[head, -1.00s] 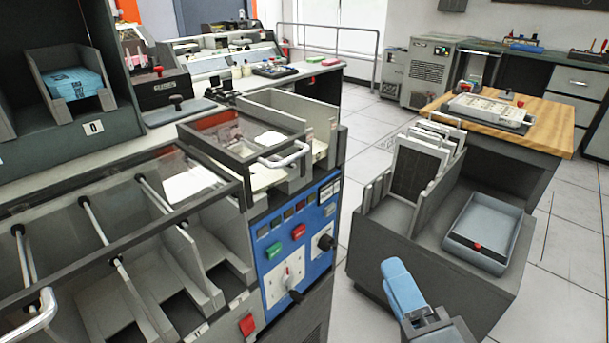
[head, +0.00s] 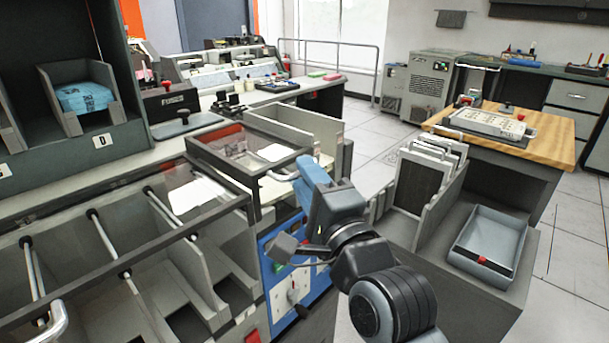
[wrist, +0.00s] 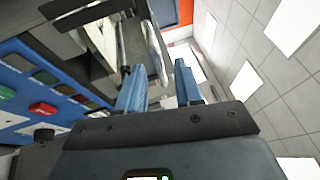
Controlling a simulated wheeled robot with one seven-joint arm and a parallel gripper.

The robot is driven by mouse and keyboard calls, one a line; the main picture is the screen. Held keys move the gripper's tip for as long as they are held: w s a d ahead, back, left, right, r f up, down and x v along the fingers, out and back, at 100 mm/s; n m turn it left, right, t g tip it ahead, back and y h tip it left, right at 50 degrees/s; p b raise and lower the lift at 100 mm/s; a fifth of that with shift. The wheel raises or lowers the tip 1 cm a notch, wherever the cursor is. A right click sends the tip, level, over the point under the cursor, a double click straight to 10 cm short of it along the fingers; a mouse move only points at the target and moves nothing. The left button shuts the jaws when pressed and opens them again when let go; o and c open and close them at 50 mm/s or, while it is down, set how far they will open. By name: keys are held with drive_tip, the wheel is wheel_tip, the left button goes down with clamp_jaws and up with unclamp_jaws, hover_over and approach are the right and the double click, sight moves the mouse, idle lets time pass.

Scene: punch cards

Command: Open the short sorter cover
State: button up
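The short sorter cover (head: 246,150) is a dark-framed clear panel over the right end of the sorter. It lies down, apparently closed, with a pale bar handle (head: 280,175) on its front edge. My gripper (head: 308,166) is at the right end of this handle in the head view, and its blue fingers hide part of it. In the wrist view the two blue fingers of my gripper (wrist: 158,68) stand apart, with the dark cover edge just beyond them. I cannot tell whether a finger touches the handle.
A longer clear cover (head: 120,235) with its own handle (head: 50,325) lies to the left. The blue control panel (head: 285,285) is below my gripper. A card cart (head: 470,215) with a tray (head: 488,245) stands close on the right. Open floor (head: 570,280) lies beyond it.

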drive_tip(key=shift+w+a, duration=0.25)
drive_tip(key=shift+w, duration=0.2)
clamp_jaws()
idle(1.2)
